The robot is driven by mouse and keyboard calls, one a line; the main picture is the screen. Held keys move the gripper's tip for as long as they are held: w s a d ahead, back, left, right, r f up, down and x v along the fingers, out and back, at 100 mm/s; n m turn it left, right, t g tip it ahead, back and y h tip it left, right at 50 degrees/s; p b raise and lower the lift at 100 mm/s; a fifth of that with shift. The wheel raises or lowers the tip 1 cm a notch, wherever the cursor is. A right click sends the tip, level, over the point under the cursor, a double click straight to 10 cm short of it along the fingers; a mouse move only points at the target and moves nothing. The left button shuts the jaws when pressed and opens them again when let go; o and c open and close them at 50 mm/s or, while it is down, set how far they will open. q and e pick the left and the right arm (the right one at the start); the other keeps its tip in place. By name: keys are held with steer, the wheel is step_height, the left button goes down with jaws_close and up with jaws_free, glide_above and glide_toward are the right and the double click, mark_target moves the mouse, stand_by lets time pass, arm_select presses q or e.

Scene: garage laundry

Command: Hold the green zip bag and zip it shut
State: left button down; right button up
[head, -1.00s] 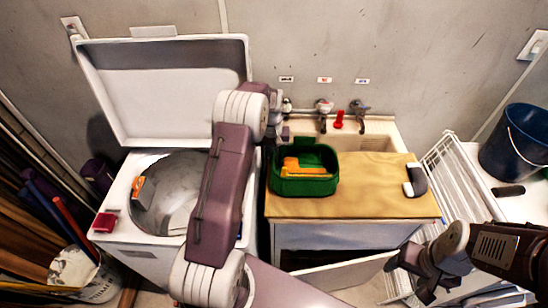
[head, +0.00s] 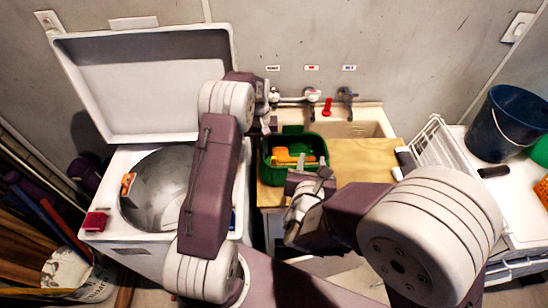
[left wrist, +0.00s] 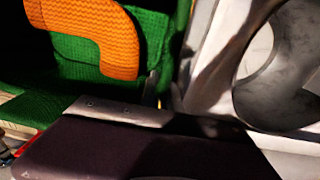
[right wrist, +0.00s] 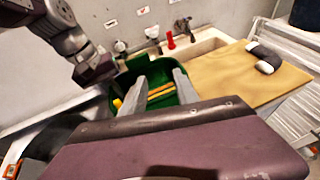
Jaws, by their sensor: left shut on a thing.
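The green zip bag (head: 268,173) stands open-topped on the tan board beside the sink. Something orange (head: 290,159) lies inside, and its ribbed surface shows close up in the left wrist view (left wrist: 95,38). My left gripper (head: 268,122) is at the bag's back left rim and shut on it; the arm partly hides the grip. My right gripper (head: 314,172) is over the bag's front right side. In the right wrist view its two fingers are apart and empty, pointing at the bag (right wrist: 137,66). The zip and its slider cannot be made out.
A top-loading washer (head: 110,215) with its lid up stands on the left. Behind the bag are taps (head: 345,98) and the sink (head: 368,128). A white wire rack (head: 437,145) and a blue bucket (head: 505,125) are on the right. The board's right side is clear except for a dark-and-white object (right wrist: 265,58).

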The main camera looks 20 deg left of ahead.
mark_target(275, 159)
steer(key=s+a+f+n+g+y, duration=0.1)
steer(key=s+a+f+n+y, duration=0.15)
steer(key=s+a, duration=0.5)
steer(key=shift+n, duration=0.25)
steer(key=x, duration=1.1)
steer(key=shift+w+d, duration=0.15)
steer(key=shift+w, duration=0.05)
jaws_close()
stand_by(0.3)
